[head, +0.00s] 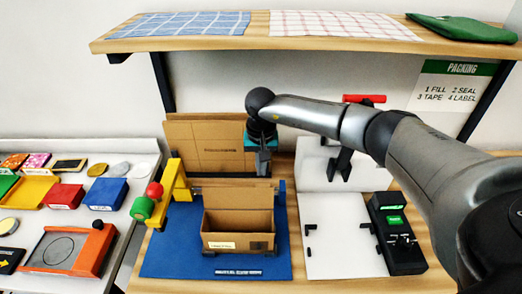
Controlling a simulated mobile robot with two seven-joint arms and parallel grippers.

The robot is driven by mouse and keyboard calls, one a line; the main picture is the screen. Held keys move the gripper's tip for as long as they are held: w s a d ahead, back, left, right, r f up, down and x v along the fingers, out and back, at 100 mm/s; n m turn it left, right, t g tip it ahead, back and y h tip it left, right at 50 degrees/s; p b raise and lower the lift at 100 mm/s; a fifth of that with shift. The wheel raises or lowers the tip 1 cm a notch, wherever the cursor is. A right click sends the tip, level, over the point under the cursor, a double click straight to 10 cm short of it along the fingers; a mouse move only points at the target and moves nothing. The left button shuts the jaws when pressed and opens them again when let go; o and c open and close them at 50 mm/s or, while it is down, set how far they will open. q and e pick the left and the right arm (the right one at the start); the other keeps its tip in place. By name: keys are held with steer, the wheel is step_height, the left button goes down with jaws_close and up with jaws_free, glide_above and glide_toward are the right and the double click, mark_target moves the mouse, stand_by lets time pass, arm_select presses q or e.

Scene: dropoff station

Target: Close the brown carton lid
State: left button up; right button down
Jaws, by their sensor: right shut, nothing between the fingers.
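The brown carton (238,242) stands on a blue mat (165,262) at the middle of the bench, with its top open and its inside showing. A brown panel (232,194) rises at its back; I cannot tell where the back wall ends and a raised lid begins. My right gripper (263,170) points down, shut and empty, above and behind the right part of the carton's back edge. Whether it touches the panel is unclear. My left gripper is not in view.
Larger brown cardboard (203,145) stands behind the carton. A yellow stand (177,182) with a red-and-green roll (147,203) is close on its left. A white board (340,250) and a black device (397,235) lie right. A shelf (240,44) spans above.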

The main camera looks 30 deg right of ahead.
steer(key=s+a+p, duration=0.1)
steer(key=s+a+r+p, duration=0.1)
steer(key=s, duration=0.1)
steer(key=shift+r, duration=0.2)
stand_by(0.4)
